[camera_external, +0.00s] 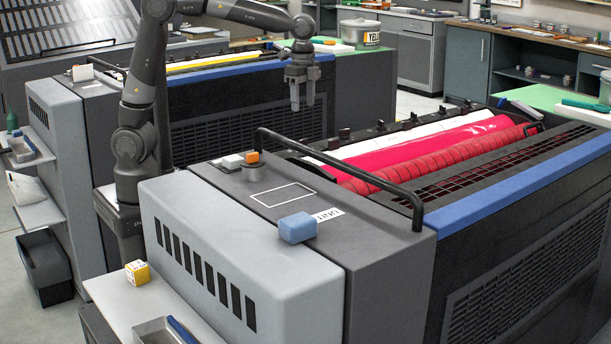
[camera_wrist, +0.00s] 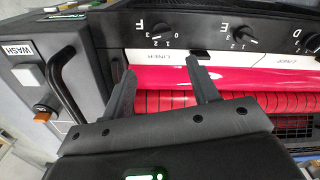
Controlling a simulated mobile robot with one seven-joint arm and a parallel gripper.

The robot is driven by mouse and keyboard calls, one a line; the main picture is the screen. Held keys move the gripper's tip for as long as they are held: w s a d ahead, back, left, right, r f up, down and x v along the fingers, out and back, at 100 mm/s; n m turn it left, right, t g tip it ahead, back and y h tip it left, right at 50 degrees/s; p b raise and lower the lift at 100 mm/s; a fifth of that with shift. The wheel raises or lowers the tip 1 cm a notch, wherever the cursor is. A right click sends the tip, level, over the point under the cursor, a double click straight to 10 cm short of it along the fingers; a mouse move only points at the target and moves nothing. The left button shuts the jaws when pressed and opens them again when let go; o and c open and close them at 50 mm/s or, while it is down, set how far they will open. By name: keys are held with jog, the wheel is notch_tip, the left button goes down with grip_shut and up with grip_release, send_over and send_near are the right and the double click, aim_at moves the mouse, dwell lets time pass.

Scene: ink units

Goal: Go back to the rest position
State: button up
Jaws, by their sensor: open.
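My gripper (camera_external: 302,106) hangs fingers-down from my raised arm, above and behind the near ink unit (camera_external: 390,262) in the external view. In the wrist view my gripper (camera_wrist: 160,80) shows two dark fingers spread apart with nothing between them. Beyond the fingers lie the pink ink sheet and red roller (camera_wrist: 255,104) of a unit. A row of black knobs (camera_wrist: 153,27) with letters and numbers runs along the top of that view. The fingers look apart from the roller, though the exact gap is hard to judge.
A black handrail (camera_external: 340,165) arches over the near unit. A blue block (camera_external: 297,227) and an orange-topped button (camera_external: 252,160) sit on its grey top. Another unit with a yellow strip (camera_external: 220,61) stands behind.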

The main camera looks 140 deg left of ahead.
jog(key=w+d+r+m+t+y, duration=0.1)
jog(key=d+r, duration=0.1)
jog(key=d, duration=0.9)
jog(key=w+d+r+m+t, duration=0.1)
jog(key=d+r, duration=0.1)
jog(key=d, duration=0.9)
jog(key=s+d+f+t, duration=0.1)
jog(key=s+d, duration=0.3)
jog(key=d, duration=0.5)
jog(key=s+d+f+m+t+h, duration=0.1)
jog(key=s+d+f+t, duration=0.1)
jog(key=s+d, duration=0.3)
jog(key=d+f, duration=0.1)
jog(key=d, duration=0.2)
jog(key=shift+s+d+f+t, duration=0.15)
jog(key=shift+s+d+t, duration=0.15)
jog(key=shift+d, duration=0.1)
